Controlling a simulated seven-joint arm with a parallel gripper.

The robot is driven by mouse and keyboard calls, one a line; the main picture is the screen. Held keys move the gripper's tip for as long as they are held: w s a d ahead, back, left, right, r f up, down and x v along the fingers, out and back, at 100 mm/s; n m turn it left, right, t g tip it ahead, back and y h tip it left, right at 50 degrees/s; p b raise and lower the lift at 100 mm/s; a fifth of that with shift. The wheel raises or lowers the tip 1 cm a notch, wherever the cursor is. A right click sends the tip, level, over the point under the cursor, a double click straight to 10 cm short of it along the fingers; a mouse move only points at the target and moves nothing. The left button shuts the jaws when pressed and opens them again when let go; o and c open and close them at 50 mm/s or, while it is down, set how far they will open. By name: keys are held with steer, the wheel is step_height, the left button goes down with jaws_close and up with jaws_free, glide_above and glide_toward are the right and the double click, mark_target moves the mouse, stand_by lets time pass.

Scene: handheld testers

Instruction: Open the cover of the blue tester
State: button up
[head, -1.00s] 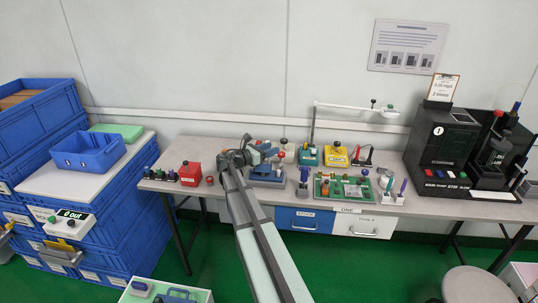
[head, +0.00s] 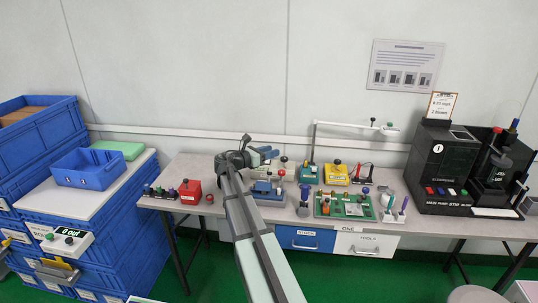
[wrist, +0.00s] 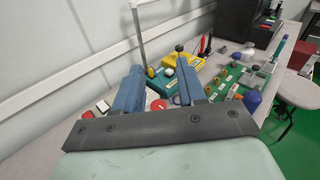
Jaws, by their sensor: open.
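A blue tester (head: 265,190), a low blue block with a grey-blue base, sits on the table a little left of its middle. A red round knob stands at its back right. I cannot make out its cover at this size. My gripper (head: 274,155) is open and empty, above and behind the blue tester, with its fingers pointing right. In the wrist view my gripper (wrist: 157,78) shows two blue fingers apart. A red disc (wrist: 158,105) and a blue part (wrist: 180,100) show between them, partly hidden by a finger.
A teal tester (head: 309,175) and a yellow tester (head: 336,175) stand to the right. A green tray (head: 340,212) with small parts lies at the front. A red box (head: 190,192) stands left. A lamp (head: 350,125) reaches over the back. A black machine (head: 440,165) fills the right end.

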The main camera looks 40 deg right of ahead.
steer(key=s+a+f+n+t, duration=0.1)
steer(key=s+a+f+t, duration=0.1)
steer(key=a, duration=0.3)
steer(key=s+a+f+n+t+y, duration=0.1)
steer(key=s+a+f+t, duration=0.1)
steer(key=a+f, duration=0.2)
steer(key=s+a+f+n+t, duration=0.1)
steer(key=s+a+f+t, duration=0.1)
steer(key=a, duration=0.5)
steer(key=shift+s+a+f+y, duration=0.25)
steer(key=shift+s+f+y, duration=0.2)
steer(key=shift+f, duration=0.2)
jaws_close()
steer(key=x, duration=1.2)
steer(key=shift+w+d+r, duration=0.15)
steer(key=shift+w+r, duration=0.1)
steer(key=shift+w+d+r, duration=0.15)
steer(key=shift+w+d, duration=0.05)
steer(key=shift+d, duration=0.45)
